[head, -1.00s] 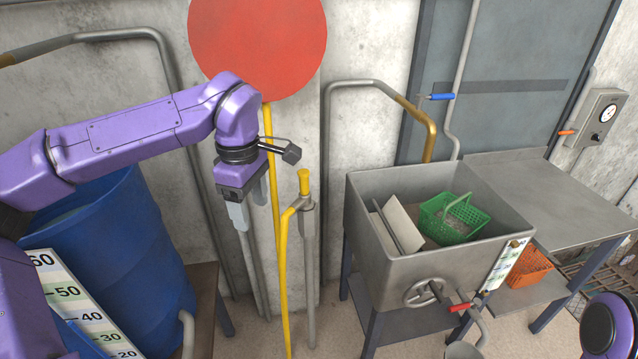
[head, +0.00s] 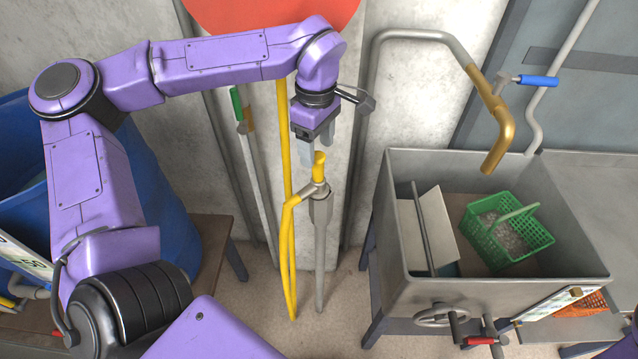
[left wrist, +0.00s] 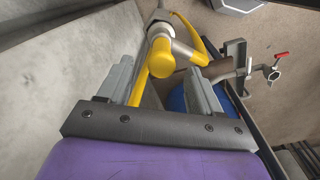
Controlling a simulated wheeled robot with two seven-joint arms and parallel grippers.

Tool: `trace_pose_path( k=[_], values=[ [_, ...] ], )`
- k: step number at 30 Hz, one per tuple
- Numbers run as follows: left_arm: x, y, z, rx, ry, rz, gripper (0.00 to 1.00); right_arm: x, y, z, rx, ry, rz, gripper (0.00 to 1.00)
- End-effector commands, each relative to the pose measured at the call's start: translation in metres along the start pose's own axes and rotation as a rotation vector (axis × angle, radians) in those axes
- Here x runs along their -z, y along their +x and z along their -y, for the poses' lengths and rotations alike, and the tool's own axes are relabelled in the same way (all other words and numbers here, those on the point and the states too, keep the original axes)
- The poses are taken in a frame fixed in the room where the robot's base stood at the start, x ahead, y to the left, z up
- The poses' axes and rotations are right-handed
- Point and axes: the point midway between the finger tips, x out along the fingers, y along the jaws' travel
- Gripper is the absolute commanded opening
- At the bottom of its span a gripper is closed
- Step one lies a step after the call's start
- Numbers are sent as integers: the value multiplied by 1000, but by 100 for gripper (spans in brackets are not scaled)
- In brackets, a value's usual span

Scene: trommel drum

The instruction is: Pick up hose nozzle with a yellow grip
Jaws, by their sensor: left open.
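The hose nozzle is a grey tube (head: 320,215) standing upright near the wall, with a yellow grip (head: 319,166) on top. A yellow hose (head: 288,235) joins it at the side. My left gripper (head: 319,150) points down right at the top of the grip, with its fingers apart. In the left wrist view the yellow grip (left wrist: 160,58) shows between the two open fingers of the left gripper (left wrist: 160,72). I cannot tell whether a finger touches it. My right gripper is not in view.
A metal sink (head: 400,275) stands to the right, holding a green basket (head: 500,245) and a pale board (head: 438,228). A brass-ended pipe (head: 497,130) hangs over it. A blue barrel (head: 170,215) stands left. A green-handled pole (head: 250,165) leans on the wall behind.

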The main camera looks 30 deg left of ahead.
Motion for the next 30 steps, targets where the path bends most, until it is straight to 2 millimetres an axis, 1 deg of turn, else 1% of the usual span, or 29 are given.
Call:
trace_pose_path(
  k=[6,9,12,17,20,21,23,24,30],
  values=[
    [0,34,7,6,0,1,65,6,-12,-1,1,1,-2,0],
    [0,50,7,4,-1,0,65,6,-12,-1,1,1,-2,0],
    [0,55,6,1,-1,1,65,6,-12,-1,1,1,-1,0],
    [0,55,6,0,-1,0,65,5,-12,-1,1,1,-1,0],
    [0,55,6,0,-1,0,35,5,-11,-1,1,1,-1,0],
    [0,55,6,0,-1,0,22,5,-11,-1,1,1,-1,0],
    [0,55,6,0,-1,0,3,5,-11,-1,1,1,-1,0],
    [0,55,6,0,0,0,0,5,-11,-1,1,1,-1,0],
    [0,54,6,0,-1,0,0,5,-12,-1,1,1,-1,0]
  ],
)
